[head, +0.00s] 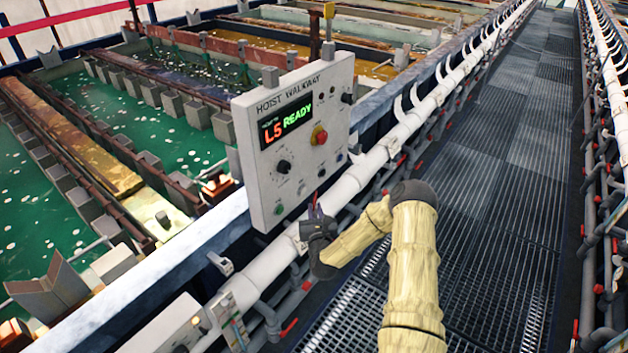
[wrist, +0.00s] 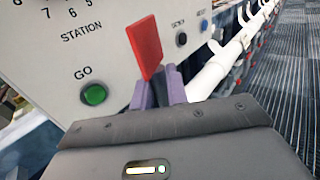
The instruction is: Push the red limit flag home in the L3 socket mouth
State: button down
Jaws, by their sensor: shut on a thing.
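The red limit flag (wrist: 146,46) is a flat red plate that stands up out of my gripper (wrist: 162,84) in the wrist view, tilted a little. The purple fingers are shut on its lower end. I cannot pick out the L3 socket mouth in either view.
The hoist walkway panel (head: 340,100) reads L5 READY and has a red button (head: 319,135) and a green GO button (wrist: 94,95). A white pipe rail (head: 375,160) runs alongside. Green tanks (head: 110,120) lie left; the grated walkway (head: 500,190) on the right is clear.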

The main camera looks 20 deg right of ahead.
jog(key=s+a+f+n+y+b, duration=0.1)
jog(key=s+a+f+y+b, duration=0.1)
jog(key=s+a+f, duration=0.3)
jog(key=s+a+f+n+y+b, duration=0.1)
jog(key=s+f+y, duration=0.1)
jog(key=s+f, duration=0.3)
jog(key=shift+h, duration=0.3)
jog(key=s, duration=0.1)
jog(key=s+a+b, duration=0.2)
jog(key=shift+s+r, duration=0.25)
jog(key=shift+r, duration=0.15)
